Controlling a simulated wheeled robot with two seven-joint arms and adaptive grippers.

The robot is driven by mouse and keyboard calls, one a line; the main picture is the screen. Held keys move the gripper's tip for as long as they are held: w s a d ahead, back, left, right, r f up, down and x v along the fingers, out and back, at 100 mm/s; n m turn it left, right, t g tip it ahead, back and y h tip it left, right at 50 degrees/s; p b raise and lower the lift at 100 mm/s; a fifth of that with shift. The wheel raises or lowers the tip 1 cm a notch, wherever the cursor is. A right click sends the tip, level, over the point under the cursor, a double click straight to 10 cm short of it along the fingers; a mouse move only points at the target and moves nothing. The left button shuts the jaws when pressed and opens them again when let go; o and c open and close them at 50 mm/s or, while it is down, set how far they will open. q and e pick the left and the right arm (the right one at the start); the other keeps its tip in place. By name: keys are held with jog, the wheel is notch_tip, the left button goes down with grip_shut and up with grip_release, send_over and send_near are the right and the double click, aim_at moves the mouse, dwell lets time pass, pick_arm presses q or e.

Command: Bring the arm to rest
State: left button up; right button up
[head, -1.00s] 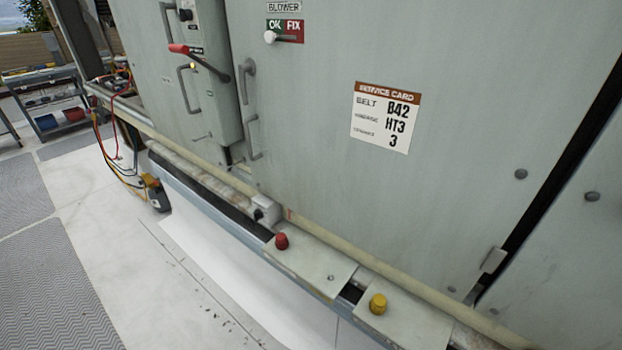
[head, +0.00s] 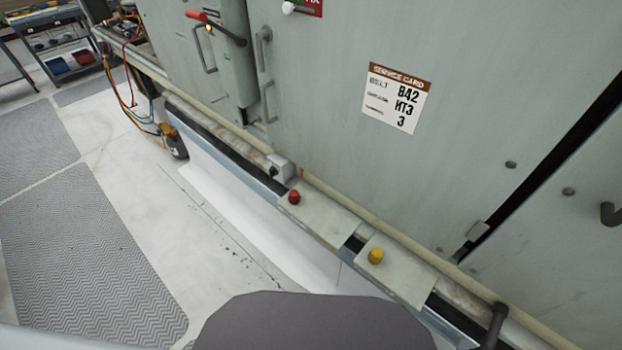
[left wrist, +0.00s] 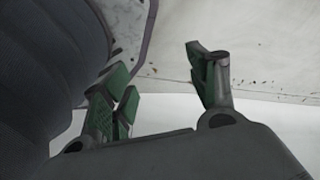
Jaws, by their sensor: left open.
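My left gripper (left wrist: 165,92) shows in the left wrist view with its two green-padded fingers spread apart. Nothing is between the fingers. Pale floor and a pale surface with dark specks lie beyond them. A large dark rounded shape fills the left side of that view. In the head view neither gripper shows. A dark grey rounded part of mine (head: 312,322) fills the bottom middle of the head view.
A grey-green cabinet (head: 330,130) with a service card (head: 397,98) fills the right. Along its base ledge are a red knob (head: 294,197) and a yellow knob (head: 376,256). A red-handled lever (head: 215,27) is upper left. Floor with grey mats (head: 90,260) is clear at left.

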pick_arm(q)
jog(key=s+a+r+p, duration=0.1)
jog(key=s+a+p, duration=0.1)
jog(key=s+p, duration=0.3)
jog(key=s+a+r+p, duration=0.2)
jog(key=s+p, duration=0.4)
jog(key=s, duration=0.2)
jog(key=shift+r+g, duration=0.2)
jog(key=shift+g, duration=0.1)
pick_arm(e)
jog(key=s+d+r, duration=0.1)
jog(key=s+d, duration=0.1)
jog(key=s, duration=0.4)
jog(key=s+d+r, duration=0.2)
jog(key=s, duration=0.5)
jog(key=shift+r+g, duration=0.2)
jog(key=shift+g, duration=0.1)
pick_arm(q)
jog(key=shift+a+f, duration=0.1)
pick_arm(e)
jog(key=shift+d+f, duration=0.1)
pick_arm(q)
notch_tip(320, 180, down, 4)
jog(key=b, duration=0.4)
jog(key=shift+f, duration=0.2)
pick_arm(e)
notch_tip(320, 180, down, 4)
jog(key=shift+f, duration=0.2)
